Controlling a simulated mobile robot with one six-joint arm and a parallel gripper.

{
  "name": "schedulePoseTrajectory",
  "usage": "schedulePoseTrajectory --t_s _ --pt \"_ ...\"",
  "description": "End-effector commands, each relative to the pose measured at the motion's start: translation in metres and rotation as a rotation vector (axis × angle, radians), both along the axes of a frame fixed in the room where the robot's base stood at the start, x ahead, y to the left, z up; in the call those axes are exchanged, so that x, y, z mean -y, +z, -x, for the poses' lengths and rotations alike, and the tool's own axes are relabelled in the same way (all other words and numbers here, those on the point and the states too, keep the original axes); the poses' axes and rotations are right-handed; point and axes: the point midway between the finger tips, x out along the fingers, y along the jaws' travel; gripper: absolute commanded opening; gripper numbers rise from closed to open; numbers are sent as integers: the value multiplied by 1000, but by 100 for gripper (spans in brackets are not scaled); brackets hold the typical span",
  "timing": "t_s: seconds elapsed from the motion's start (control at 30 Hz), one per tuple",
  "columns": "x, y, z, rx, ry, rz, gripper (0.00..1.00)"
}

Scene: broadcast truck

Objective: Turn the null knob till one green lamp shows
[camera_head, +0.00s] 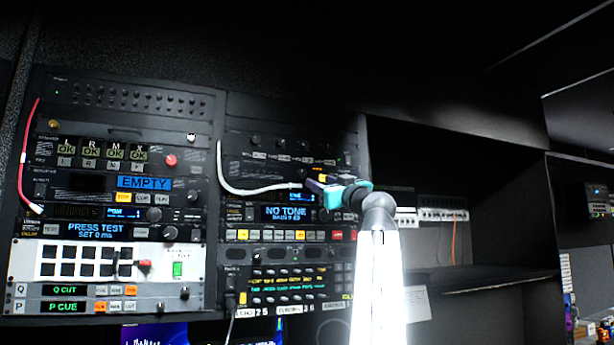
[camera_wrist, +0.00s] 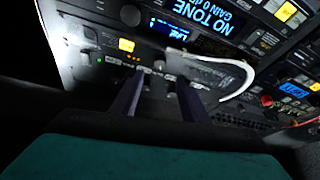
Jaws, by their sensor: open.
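My gripper (camera_head: 316,187) has a teal body and two dark fingers, and it is in front of the upper part of the right rack column. In the wrist view my gripper (camera_wrist: 158,92) is open, its fingers pointing at a dark panel with small knobs and labels. I see nothing clearly held between them. Which knob is the null knob I cannot tell; labels are too small and the fingers cover part of the panel. A lit amber button (camera_wrist: 127,45) shows beside the fingers, with tiny lights near it.
A white cable (camera_head: 255,190) loops across the rack left of my gripper and also shows in the wrist view (camera_wrist: 241,78). A "NO TONE" display (camera_head: 286,213) sits just below. A red cable (camera_head: 28,150) hangs at the left. Dark shelves (camera_head: 480,275) stand to the right.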

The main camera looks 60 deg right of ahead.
Motion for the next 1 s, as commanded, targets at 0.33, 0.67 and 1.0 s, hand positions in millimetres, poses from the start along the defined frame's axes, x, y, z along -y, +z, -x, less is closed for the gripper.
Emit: schedulePoseTrajectory --t_s 0.33,0.67,1.0 --pt "24 23 -42 0 0 -1 41" --pt "43 38 -76 0 0 0 41" --pt "49 40 -86 0 -2 0 41"
